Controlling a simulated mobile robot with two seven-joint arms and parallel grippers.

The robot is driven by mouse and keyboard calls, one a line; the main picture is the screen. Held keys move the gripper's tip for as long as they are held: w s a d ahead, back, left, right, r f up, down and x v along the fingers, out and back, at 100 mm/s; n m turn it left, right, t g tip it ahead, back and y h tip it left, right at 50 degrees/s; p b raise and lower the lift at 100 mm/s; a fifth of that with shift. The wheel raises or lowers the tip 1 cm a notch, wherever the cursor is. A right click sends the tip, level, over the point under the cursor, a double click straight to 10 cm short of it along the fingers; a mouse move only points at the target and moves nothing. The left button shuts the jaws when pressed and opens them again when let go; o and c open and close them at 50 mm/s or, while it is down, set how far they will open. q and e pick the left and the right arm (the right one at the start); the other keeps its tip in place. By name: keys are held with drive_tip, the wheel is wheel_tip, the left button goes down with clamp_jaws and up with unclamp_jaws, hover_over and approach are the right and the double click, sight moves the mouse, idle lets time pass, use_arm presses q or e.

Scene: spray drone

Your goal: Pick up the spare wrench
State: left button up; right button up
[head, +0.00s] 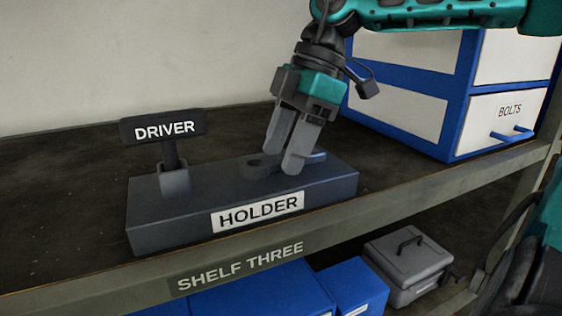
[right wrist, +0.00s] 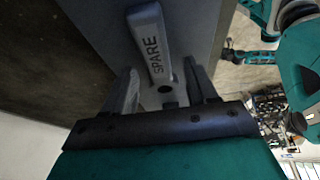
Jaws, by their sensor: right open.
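In the head view my right gripper (head: 283,160) points down at the right part of the holder (head: 165,225). It is open, with its fingers around the wrench's end; I cannot tell whether they touch it. In the head view the fingers largely hide the wrench.
A blue and white BOLTS drawer unit (head: 455,125) stands to the right. The shelf (head: 60,215) is bare left of the holder. A grey case (head: 405,265) and blue bins (head: 265,290) sit below.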

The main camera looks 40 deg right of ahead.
idle(0.4)
clamp_jaws()
idle(0.4)
